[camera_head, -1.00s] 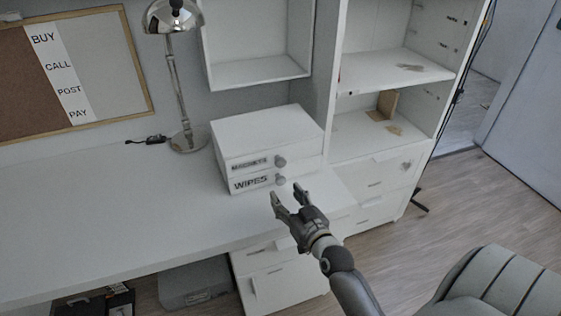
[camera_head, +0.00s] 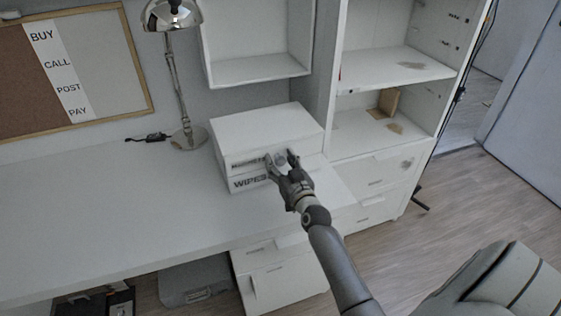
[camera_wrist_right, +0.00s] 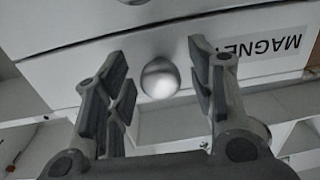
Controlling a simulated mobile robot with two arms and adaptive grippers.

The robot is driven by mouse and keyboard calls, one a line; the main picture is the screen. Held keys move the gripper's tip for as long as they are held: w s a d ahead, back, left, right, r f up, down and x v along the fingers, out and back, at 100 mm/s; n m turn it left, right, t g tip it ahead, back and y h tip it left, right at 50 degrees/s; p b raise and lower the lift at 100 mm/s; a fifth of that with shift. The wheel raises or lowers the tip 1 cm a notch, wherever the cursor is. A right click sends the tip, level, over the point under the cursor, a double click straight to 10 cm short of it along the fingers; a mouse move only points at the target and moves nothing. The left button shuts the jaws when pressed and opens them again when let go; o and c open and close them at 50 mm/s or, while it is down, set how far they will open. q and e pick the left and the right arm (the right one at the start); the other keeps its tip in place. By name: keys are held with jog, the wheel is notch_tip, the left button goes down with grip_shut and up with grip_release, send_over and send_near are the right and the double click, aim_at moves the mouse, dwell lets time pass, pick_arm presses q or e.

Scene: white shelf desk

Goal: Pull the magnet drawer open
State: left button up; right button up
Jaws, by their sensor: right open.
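A white two-drawer box (camera_head: 262,122) stands on the desk. Its upper drawer (camera_head: 240,163) is labelled as the magnet drawer, and the lower drawer (camera_head: 245,183) reads WIPES. Both look closed. My right gripper (camera_head: 281,158) is open at the upper drawer's front. In the right wrist view the round silver knob (camera_wrist_right: 160,78) lies between the spread fingers (camera_wrist_right: 160,88), apart from both. The MAGNET label (camera_wrist_right: 262,47) appears upside down beside it. The lower knob is hidden behind my gripper in the head view. My left gripper is not in view.
A metal lamp (camera_head: 182,80) stands left of the box on the white desk (camera_head: 110,215). A shelf unit (camera_head: 385,70) rises at the right. A chair (camera_head: 490,285) is at the bottom right. The desk surface left of the box is mostly clear.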

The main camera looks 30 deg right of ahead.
jog(key=shift+w, duration=0.2)
grip_shut()
jog(key=s+a+p, duration=0.2)
jog(key=s+p, duration=0.2)
jog(key=s, duration=0.6)
jog(key=shift+s+p, duration=0.3)
jog(key=shift+s, duration=0.1)
grip_release()
